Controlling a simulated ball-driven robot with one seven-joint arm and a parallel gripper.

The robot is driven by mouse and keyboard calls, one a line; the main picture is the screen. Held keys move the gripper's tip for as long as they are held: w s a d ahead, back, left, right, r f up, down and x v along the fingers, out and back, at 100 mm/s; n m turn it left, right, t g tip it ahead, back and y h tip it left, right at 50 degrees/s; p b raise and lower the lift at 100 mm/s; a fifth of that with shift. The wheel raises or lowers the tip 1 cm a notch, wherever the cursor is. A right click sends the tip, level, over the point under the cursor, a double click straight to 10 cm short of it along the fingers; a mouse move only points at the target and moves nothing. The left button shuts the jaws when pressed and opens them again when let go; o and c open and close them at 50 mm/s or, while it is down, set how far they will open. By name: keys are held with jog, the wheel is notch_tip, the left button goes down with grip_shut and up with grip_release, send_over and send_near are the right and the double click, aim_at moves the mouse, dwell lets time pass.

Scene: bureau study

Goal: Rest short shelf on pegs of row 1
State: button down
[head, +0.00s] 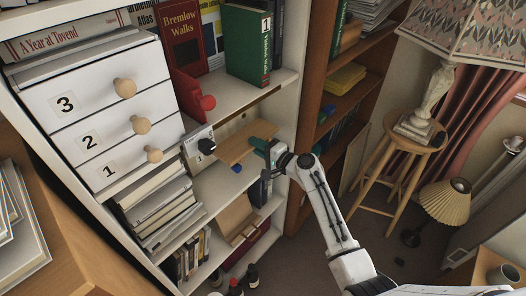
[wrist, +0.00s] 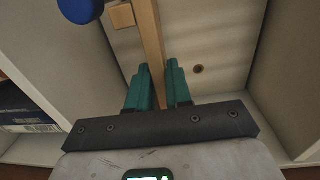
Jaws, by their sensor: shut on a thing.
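The short shelf (head: 245,142) is a light wooden board held inside the white bookcase, at a middle bay. My gripper (head: 263,146) has its teal fingers closed on the board's right end. In the wrist view the board shows edge-on (wrist: 150,45) between the fingertips (wrist: 158,88). A white card (head: 197,138) with a small label stands at the board's left end, with a black object (head: 207,147) in front of it. I cannot make out the pegs of row 1, or whether the board touches any support.
A blue object (head: 237,168) lies below the board; a blue round thing (wrist: 81,8) and a small wooden block (wrist: 122,15) show in the wrist view. A round hole (wrist: 197,69) is in the pale panel. White drawers (head: 110,115) stand left; books fill nearby shelves.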

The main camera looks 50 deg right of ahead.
jog(key=shift+w+b, duration=0.55)
jog(key=shift+w, duration=1.2)
jog(key=shift+f+b, duration=0.3)
jog(key=shift+b, duration=0.65)
jog(key=shift+a+t+b, duration=0.1)
jog(key=shift+t+b, duration=0.3)
jog(key=shift+b, duration=0.35)
jog(key=shift+f+b, duration=1.6)
jog(key=c, duration=1.2)
grip_release()
jog(key=shift+c, duration=0.2)
jog(key=shift+s, duration=0.2)
jog(key=shift+s+p, duration=0.35)
jog(key=shift+s, duration=2.5)
